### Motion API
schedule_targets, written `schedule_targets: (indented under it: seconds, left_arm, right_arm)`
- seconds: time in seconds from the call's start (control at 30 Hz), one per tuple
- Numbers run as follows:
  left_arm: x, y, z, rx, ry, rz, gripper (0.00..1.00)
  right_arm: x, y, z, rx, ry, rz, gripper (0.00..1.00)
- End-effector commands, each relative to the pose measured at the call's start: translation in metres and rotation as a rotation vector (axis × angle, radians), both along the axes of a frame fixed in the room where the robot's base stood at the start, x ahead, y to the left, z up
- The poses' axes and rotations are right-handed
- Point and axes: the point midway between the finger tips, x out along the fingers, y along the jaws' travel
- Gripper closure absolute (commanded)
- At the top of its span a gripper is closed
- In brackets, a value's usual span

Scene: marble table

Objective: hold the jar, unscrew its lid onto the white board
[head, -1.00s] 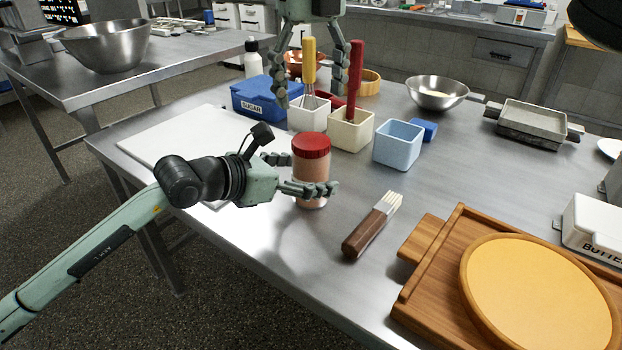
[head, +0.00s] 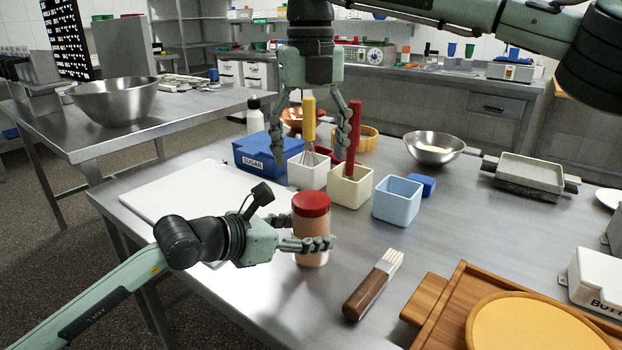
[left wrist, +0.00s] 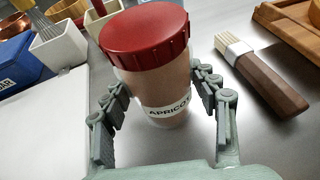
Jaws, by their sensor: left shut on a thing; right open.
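The jar (head: 311,226) stands upright on the metal table with its red lid (head: 311,204) on top. In the left wrist view the jar (left wrist: 165,92) has a label reading APRICOT, and the ribbed red lid (left wrist: 146,35) covers its top. My left gripper (head: 306,243) is shut on the jar's body from the left, below the lid; its fingers (left wrist: 167,100) lie on both sides of the jar. My right gripper (head: 312,150) is open and empty, pointing down above and behind the jar. The white board (head: 180,195) lies flat to the left, bare where visible.
Behind the jar stand a blue sugar box (head: 262,155), a white container (head: 307,172) with a whisk, a cream container (head: 349,190) with a red-handled tool, and a light blue container (head: 398,201). A brush (head: 373,286) and wooden board (head: 438,300) lie to the right.

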Motion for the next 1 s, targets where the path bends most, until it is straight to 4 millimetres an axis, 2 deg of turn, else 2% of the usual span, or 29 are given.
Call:
schedule_targets:
  seconds: [0.3, 0.5, 0.63, 0.77, 1.0]
  left_arm:
    - [0.0, 0.0, 0.0, 0.001, 0.0, 0.001, 1.0]
    - [0.0, 0.0, 0.0, 0.001, 0.0, 0.001, 1.0]
    - [0.0, 0.0, -0.001, 0.001, 0.0, 0.001, 1.0]
    - [0.0, 0.0, -0.001, 0.0, 0.001, 0.001, 1.0]
    - [0.0, 0.0, 0.0, 0.0, 0.001, 0.001, 1.0]
  right_arm:
    - [0.0, 0.0, 0.0, -0.001, -0.003, -0.779, 0.26]
    - [0.0, 0.0, 0.0, -0.001, -0.001, -1.156, 0.26]
    - [0.001, 0.0, 0.0, 0.001, -0.001, -1.285, 0.26]
    - [0.0, -0.001, -0.005, -0.001, -0.001, -1.332, 0.26]
    - [0.0, -0.001, -0.039, -0.003, 0.001, -1.334, 0.26]
